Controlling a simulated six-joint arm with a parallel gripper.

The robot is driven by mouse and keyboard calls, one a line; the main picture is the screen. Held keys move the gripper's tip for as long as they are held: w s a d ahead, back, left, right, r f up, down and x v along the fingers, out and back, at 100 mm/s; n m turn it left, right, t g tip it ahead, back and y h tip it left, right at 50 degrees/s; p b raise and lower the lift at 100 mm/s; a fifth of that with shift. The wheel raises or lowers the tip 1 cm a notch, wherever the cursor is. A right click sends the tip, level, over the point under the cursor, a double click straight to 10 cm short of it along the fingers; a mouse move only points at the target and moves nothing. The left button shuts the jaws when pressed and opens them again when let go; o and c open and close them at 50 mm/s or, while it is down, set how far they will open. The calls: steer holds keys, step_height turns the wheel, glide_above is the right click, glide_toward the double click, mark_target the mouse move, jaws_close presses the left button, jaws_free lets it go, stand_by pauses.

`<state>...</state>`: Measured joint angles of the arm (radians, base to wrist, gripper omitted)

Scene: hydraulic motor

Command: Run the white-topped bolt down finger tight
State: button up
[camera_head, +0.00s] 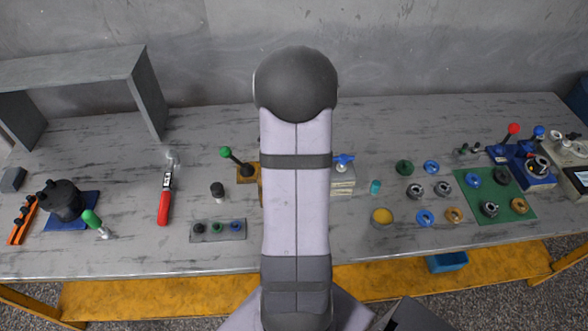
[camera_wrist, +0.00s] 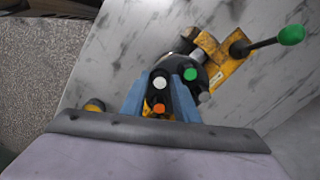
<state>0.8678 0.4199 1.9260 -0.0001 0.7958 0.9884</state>
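In the wrist view, the white-topped bolt (camera_wrist: 159,83) stands on the dark motor body (camera_wrist: 160,131), seen nearly end-on. My gripper (camera_wrist: 160,77) shows as two blue fingers, one on each side of the white top. There is a gap between each finger and the top, so the gripper looks open and empty. I cannot tell how far above the bolt the fingertips are. An orange-topped bolt (camera_wrist: 159,107) lies nearer the gripper base, and a green-topped bolt (camera_wrist: 190,74) is just outside the right finger. In the head view my arm hides the motor and gripper.
A yellow fixture (camera_wrist: 227,58) holds the motor, with a green-knobbed lever (camera_wrist: 291,34) reaching right. In the head view, a grey block with coloured tops (camera_head: 218,230) and a black-capped piece (camera_head: 217,191) stand left of my arm. Rings and a green mat (camera_head: 520,213) lie right.

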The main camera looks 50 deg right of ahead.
steer(key=c, duration=0.6)
steer(key=shift+m+p, duration=0.5)
steer(key=shift+m, duration=1.6)
steer(key=shift+m+p, duration=0.4)
steer(key=shift+m, duration=0.7)
steer(key=o, duration=0.6)
